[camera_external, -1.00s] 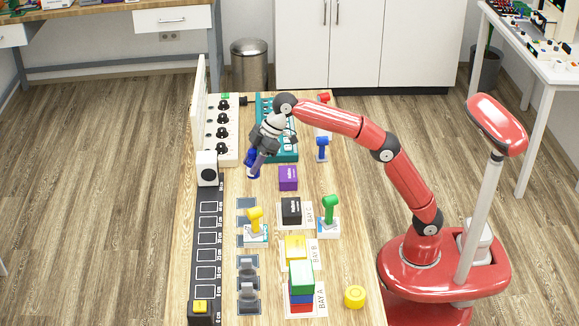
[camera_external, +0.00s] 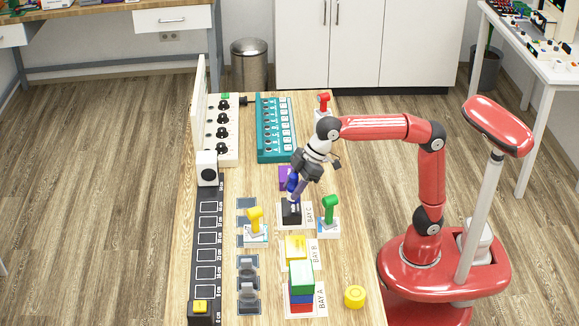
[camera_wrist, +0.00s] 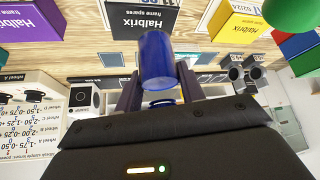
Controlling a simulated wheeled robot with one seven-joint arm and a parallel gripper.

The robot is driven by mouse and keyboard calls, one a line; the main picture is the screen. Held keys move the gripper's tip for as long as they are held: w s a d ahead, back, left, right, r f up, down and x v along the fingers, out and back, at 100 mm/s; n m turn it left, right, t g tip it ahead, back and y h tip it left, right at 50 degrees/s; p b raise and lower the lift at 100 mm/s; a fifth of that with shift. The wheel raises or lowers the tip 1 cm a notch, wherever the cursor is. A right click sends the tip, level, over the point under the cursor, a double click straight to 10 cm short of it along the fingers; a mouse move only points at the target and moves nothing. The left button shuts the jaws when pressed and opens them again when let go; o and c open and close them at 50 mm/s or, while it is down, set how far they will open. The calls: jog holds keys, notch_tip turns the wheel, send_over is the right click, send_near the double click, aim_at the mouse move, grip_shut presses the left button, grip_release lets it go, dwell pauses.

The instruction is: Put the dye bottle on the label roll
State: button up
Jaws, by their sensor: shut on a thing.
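A blue translucent bottle, which I take for the dye bottle (camera_external: 293,186), is in my gripper (camera_external: 295,184). In the wrist view the bottle (camera_wrist: 157,62) stands out from between the two dark fingers (camera_wrist: 160,92). It is over or just behind the black box (camera_external: 291,214); I cannot tell whether they touch. The black box also shows in the wrist view (camera_wrist: 140,18). A yellow round roll (camera_external: 355,297), which looks like the label roll, lies flat at the table's near right, well apart from my gripper.
A purple box (camera_external: 285,177) is close behind the bottle. Yellow (camera_external: 254,220) and green (camera_external: 329,208) lever units stand on either side of the black box. A stack of coloured boxes (camera_external: 301,284) stands left of the roll. The table around the roll is mostly clear.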

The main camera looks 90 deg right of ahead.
jog(key=s+a+r+n+g+y, duration=0.15)
jog(key=a+n, duration=0.25)
jog(key=a, duration=0.8)
jog(key=n+g+y+b, duration=0.3)
jog(key=n+g, duration=0.2)
jog(key=n, duration=0.6)
send_over(356, 292)
jog(key=shift+f, duration=2.4)
jog(key=shift+f, duration=0.2)
jog(key=o, duration=1.1)
jog(key=shift+c, duration=0.2)
